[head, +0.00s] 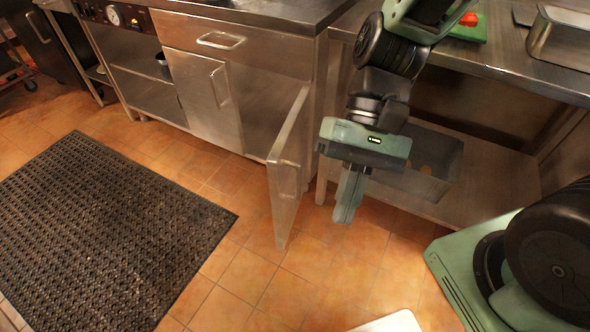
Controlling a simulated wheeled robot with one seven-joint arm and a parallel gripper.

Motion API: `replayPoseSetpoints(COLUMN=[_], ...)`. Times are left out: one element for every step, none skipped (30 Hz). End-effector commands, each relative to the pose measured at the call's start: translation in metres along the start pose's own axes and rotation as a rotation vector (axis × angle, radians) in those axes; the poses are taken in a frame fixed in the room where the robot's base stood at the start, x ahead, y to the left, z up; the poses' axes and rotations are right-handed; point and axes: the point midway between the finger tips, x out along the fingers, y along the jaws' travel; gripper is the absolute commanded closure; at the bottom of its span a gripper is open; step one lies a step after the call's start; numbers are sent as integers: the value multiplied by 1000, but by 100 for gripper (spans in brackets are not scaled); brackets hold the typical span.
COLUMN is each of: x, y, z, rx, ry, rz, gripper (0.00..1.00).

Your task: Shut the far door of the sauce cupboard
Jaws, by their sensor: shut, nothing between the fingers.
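The sauce cupboard (205,38) is a steel unit under a steel counter. One of its doors (215,98), on the left, is shut flat against the front. A small gap shows between the gripper and the door in this view; I cannot tell the depth exactly.
A black rubber mat (110,235) lies on the tiled floor at left. A steel table (500,70) with a lower shelf (490,190) stands at right, bearing a steel pan (560,45) and a green board (472,30). The floor left of the open door is clear.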

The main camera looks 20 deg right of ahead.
Motion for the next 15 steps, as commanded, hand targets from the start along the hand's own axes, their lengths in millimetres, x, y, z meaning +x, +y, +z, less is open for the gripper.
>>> replayPoseSetpoints(x=[20,23,25,26,25,24,22,19,14,10,6,1,-2,-6,-10], y=[8,7,7,7,8,10,13,18,26,34,43,55,66,76,89], z=[-29,-40,-56,-70,-84,-105,-122,-140,-164,-182,-199,-220,-234,-248,-263], rx=[127,195,284,348,410,491,549,605,674,721,766,819,854,886,921], ry=[-66,-104,-150,-182,-212,-248,-272,-292,-313,-325,-334,-342,-345,-344,-342], rz=[-118,-192,-296,-376,-457,-570,-656,-743,-859,-943,-1026,-1129,-1201,-1268,-1346], gripper=[100,100,100,100,100,100,100,100,100,100,100,100,100,100,100])
